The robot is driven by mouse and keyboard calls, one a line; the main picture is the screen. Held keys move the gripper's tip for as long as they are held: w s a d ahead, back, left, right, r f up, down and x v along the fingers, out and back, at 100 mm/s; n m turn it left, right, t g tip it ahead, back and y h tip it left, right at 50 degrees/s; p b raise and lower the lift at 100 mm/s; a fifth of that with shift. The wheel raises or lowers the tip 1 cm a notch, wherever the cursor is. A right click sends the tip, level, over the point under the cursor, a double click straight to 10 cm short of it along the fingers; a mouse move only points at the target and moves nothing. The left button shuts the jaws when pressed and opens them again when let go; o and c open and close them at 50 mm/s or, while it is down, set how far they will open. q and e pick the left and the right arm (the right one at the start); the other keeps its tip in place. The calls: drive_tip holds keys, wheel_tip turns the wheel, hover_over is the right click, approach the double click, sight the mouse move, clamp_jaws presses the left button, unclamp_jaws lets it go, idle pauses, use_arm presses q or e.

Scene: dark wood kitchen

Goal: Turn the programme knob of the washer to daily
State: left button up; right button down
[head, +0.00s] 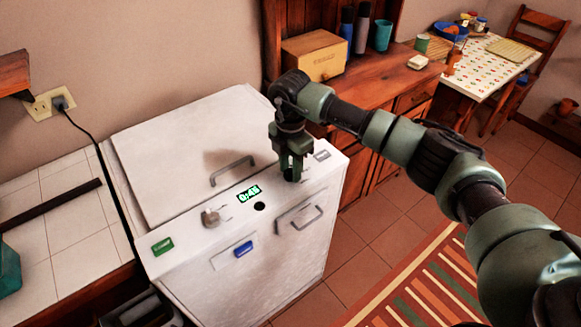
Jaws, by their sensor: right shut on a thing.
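The washer (190,235) is a white top-lid machine standing in the middle left of the head view. Its control panel runs along the front of the top. My right gripper (291,175) points down at the right end of this panel and is shut on the programme knob, which the fingers almost wholly hide. I cannot read the knob's setting or its marks. A second, grey-brown knob (210,218) stands free at the left of the panel. A lit green display (249,194) and a round black button (260,206) lie between them. My left gripper is not in view.
The washer's lid (185,150) is closed, with a raised handle (232,170). A front handle (305,218) sticks out below the panel. A tiled counter (50,225) adjoins on the left, and a wooden cabinet with a bread box (314,56) stands behind right. Floor is open at front right.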

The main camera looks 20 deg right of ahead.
drive_tip(key=c, duration=1)
unclamp_jaws()
wheel_tip(320, 180, up, 8)
drive_tip(key=shift+b, duration=1)
